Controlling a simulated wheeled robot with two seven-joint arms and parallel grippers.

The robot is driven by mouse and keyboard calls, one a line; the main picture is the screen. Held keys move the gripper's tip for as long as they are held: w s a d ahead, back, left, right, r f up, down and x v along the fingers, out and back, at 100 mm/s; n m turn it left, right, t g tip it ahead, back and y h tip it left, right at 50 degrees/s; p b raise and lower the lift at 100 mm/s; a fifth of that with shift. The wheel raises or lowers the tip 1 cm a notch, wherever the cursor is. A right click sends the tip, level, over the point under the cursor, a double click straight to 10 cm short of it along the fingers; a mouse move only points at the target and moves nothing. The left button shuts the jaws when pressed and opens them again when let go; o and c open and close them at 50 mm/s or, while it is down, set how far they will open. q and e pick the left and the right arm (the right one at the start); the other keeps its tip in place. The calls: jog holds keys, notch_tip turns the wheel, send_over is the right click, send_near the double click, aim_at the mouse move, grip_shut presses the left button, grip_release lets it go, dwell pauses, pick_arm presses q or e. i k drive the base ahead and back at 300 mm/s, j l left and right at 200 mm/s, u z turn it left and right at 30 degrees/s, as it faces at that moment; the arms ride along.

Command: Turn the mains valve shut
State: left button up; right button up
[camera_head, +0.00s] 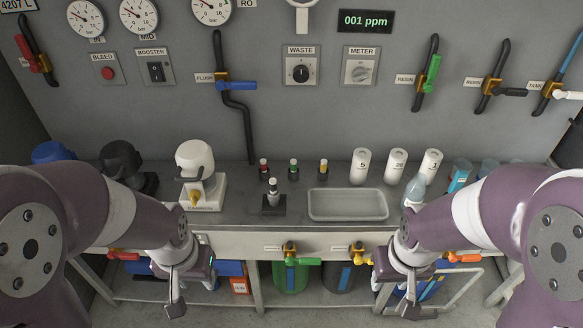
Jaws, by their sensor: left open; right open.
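No label that I can read says mains, so I cannot tell which valve is the mains valve. On the wall are a red-handled valve (28,50) at far left, a blue-handled valve (235,86) labelled FLUSH, a green-handled valve (430,75), a black-handled valve (492,82) and a white-handled valve (566,95). Below the counter are red (124,256), green (303,261), yellow (360,256) and orange (465,258) handles. My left gripper (176,300) and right gripper (409,303) are open, low before the counter's front, apart from the handles.
The counter (330,233) carries a white pump-like unit (197,170), small bottles, white cartridges (396,166) and a grey tray (347,205). Green and dark cylinders stand below.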

aim_at(35, 67)
jog(key=u, duration=1.45)
